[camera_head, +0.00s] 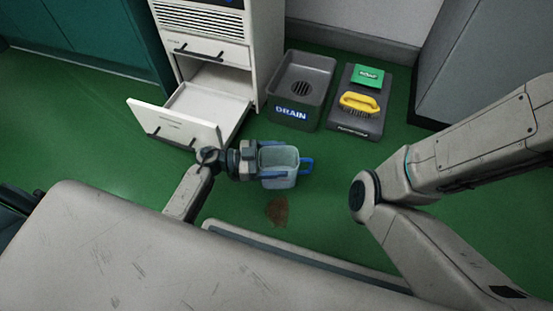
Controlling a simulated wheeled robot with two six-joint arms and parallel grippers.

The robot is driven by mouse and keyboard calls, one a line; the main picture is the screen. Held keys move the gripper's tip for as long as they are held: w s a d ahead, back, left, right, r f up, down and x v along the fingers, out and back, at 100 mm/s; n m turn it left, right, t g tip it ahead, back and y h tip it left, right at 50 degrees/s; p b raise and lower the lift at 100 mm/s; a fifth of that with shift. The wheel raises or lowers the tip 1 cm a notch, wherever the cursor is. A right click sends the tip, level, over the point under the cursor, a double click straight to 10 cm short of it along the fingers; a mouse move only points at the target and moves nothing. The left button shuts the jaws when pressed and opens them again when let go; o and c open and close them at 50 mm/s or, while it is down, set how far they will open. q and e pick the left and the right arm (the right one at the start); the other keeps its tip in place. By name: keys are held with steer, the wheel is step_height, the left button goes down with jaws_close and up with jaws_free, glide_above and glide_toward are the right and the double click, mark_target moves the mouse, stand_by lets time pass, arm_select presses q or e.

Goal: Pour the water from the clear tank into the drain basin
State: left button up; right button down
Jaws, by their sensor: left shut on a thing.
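The clear tank (278,163) is a see-through bluish container with a blue handle on its right side. My left gripper (262,162) comes in from the left and is shut on the tank. The tank looks roughly upright; I cannot make out the water level in it. The drain basin (283,116) is a dark grey open box marked DRAIN, with a round grate in its floor. It stands on the floor beyond the tank, apart from it. My right arm enters from the right, but its gripper is not in view.
A white cabinet (262,40) has an open lower drawer (180,122) left of the basin. A dark tray (342,122) right of the basin holds a yellow-handled brush (360,101) and a green box (368,76). A brown stain (277,211) marks the green floor.

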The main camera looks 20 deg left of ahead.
arm_select(q)
steer(key=shift+f, duration=0.25)
steer(key=shift+f+b, duration=0.3)
steer(key=shift+f, duration=0.25)
stand_by(0.4)
steer(key=o, duration=1.4)
steer(key=shift+o, duration=0.2)
steer(key=shift+r, duration=0.1)
